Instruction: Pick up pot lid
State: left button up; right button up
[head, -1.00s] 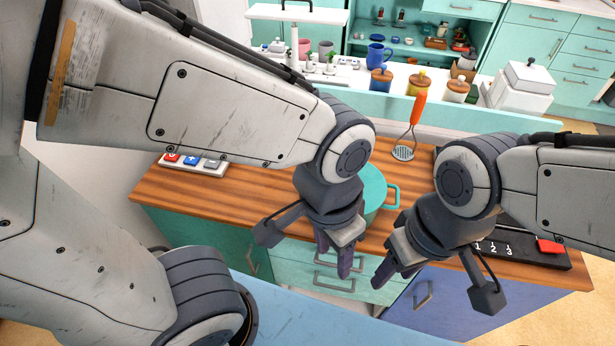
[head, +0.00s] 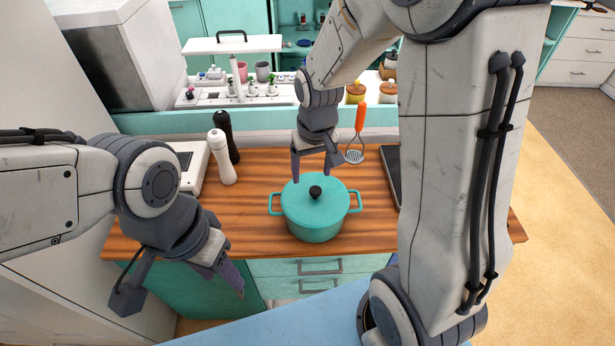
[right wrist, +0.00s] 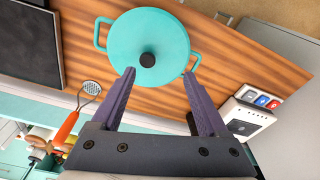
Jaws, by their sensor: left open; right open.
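The pot lid (head: 330,197) is teal and round with a black knob (head: 315,192). It sits on the teal pot (head: 313,229), which has a handle on each side and stands on the wooden counter. In the right wrist view the lid (right wrist: 170,35) and its knob (right wrist: 147,60) lie beyond the fingertips. My right gripper (head: 315,178) is open and empty, pointing down just behind and above the lid, apart from the knob. It also shows in the right wrist view (right wrist: 162,75). My left gripper (head: 228,278) is open and empty at the counter's front left, away from the pot.
A white mill (head: 221,158) and a black mill (head: 226,135) stand left of the pot. An orange-handled masher (head: 357,130) is behind right. A dark flat panel (head: 391,170) lies to the right. The wooden counter (head: 262,178) left of the pot is clear.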

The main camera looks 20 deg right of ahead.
aim_at(315, 189)
jog(key=shift+m, duration=0.4)
jog(key=d+f, duration=0.1)
jog(key=w+d+f, duration=0.1)
jog(key=f, duration=0.1)
jog(key=w+f, duration=0.1)
jog(key=f, duration=0.1)
jog(key=shift+w+d+p, duration=0.1)
jog(key=shift+d+p, duration=0.2)
jog(key=shift+d, duration=0.1)
jog(key=f, duration=0.1)
jog(key=f+p, duration=0.1)
jog(key=f, duration=0.1)
jog(key=w+f, duration=0.1)
jog(key=f, duration=0.1)
jog(key=shift+a+p, duration=0.25)
jog(key=shift+p, duration=0.05)
jog(key=shift+w+f, duration=0.1)
jog(key=shift+f, duration=0.35)
pick_arm(q)
notch_tip(315, 189, up, 3)
pick_arm(e)
grip_shut()
